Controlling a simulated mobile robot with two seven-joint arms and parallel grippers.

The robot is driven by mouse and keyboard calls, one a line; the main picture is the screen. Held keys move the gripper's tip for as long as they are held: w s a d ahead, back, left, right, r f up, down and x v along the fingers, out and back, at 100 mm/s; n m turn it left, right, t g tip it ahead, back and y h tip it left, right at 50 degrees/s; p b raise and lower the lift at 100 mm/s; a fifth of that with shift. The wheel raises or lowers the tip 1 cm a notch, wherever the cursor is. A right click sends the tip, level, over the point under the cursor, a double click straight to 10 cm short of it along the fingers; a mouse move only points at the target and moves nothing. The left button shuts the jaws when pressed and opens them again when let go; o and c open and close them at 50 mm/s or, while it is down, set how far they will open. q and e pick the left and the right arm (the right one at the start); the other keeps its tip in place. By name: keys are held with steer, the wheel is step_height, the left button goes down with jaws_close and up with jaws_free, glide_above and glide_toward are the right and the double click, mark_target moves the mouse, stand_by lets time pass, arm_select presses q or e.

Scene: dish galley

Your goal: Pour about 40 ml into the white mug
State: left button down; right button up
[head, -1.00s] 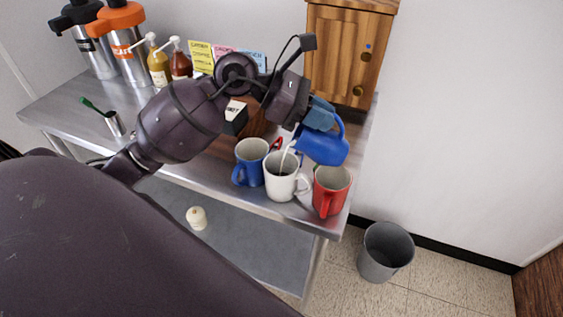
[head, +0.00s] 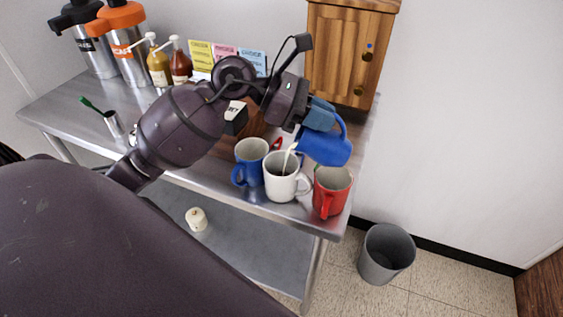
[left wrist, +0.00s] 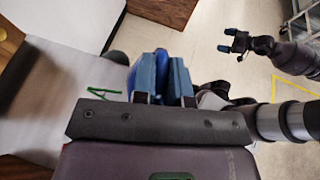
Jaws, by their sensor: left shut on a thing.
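My left gripper (head: 318,116) is shut on a blue pitcher (head: 326,148) and holds it tilted, spout to the left, above the mugs. A thin pale stream runs from the spout into the white mug (head: 282,186), which stands upright near the counter's front edge. The liquid level inside the mug is hard to make out. A blue mug (head: 249,164) stands just left of it and a red mug (head: 330,190) just right. In the left wrist view, the blue fingers block most of the pitcher. My right gripper (left wrist: 232,41) shows there, open and empty, away from the counter.
A wooden cabinet (head: 349,50) stands behind the pitcher. Two metal dispensers (head: 126,55), pump bottles (head: 159,66) and colored cards (head: 201,55) line the back left. A grey bin (head: 386,254) is on the floor at right. A small pale item (head: 196,219) lies on the lower shelf.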

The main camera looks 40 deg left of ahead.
mark_target(340, 118)
arm_select(q)
steer(key=d+r+y+p, duration=0.1)
steer(key=p, duration=0.1)
steer(key=r+g+y+p, duration=0.1)
steer(key=y+p, duration=0.1)
steer(key=shift+w+d, duration=0.4)
steer(key=shift+w+f+y, duration=0.1)
steer(key=shift+f+y, duration=0.2)
steer(key=shift+f, duration=0.05)
steer(key=shift+r+g+y+p, duration=0.3)
steer(key=shift+g+p, duration=0.1)
steer(key=shift+p, duration=0.2)
steer(key=shift+w+d+f+g+y, duration=0.15)
steer(key=shift+d+f+g+y, duration=0.25)
steer(key=shift+f+y, duration=0.35)
steer(key=shift+d+f, duration=0.1)
steer(key=shift+d, duration=0.05)
